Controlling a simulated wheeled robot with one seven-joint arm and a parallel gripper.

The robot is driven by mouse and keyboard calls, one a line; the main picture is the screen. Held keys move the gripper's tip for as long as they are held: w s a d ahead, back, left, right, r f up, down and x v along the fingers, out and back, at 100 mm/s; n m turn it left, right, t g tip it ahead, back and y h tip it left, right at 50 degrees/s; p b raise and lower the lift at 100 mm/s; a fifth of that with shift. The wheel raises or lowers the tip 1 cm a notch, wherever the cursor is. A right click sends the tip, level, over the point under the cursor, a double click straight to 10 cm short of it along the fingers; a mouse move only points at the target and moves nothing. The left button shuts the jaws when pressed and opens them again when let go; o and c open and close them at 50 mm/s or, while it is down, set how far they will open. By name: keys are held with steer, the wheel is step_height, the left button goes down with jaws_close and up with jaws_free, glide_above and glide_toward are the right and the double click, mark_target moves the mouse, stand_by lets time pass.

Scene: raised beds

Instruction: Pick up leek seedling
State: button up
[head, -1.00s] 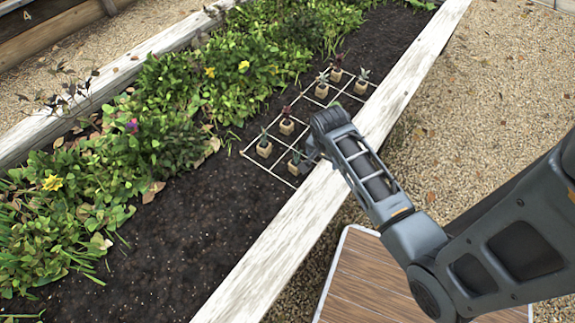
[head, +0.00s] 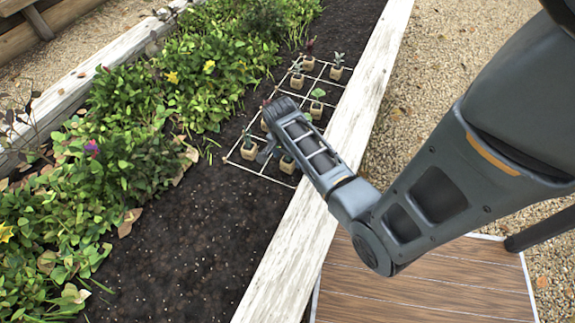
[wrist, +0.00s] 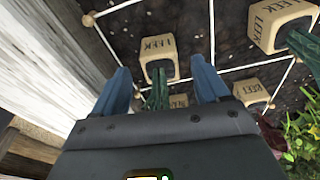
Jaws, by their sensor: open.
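A leek seedling in a tan block marked LEEK (wrist: 158,46) is in the wrist view, its dark green leaves hanging down the picture between the blue fingers. My gripper (wrist: 161,80) is open, one finger on each side of these leaves; I cannot tell whether it touches them. A second LEEK block (wrist: 278,24) is at the upper right of the wrist view, outside the fingers. In the head view, one seedling block (head: 287,164) is just beside my arm's end, and another block (head: 249,150) is to its left. The arm hides most of the gripper there.
A white string grid (head: 262,174) lies on the dark soil with several other seedling blocks (head: 317,109). A pale wooden bed edge (head: 352,115) runs beside it under my arm. Dense leafy plants (head: 135,115) fill the left side. Bare soil (head: 180,235) is at the front.

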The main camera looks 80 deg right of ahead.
mark_target(288, 160)
steer(key=f, duration=0.3)
steer(key=shift+d+f+b, duration=0.1)
steer(key=shift+d+b, duration=0.15)
steer(key=shift+b, duration=0.15)
steer(key=c, duration=1.1)
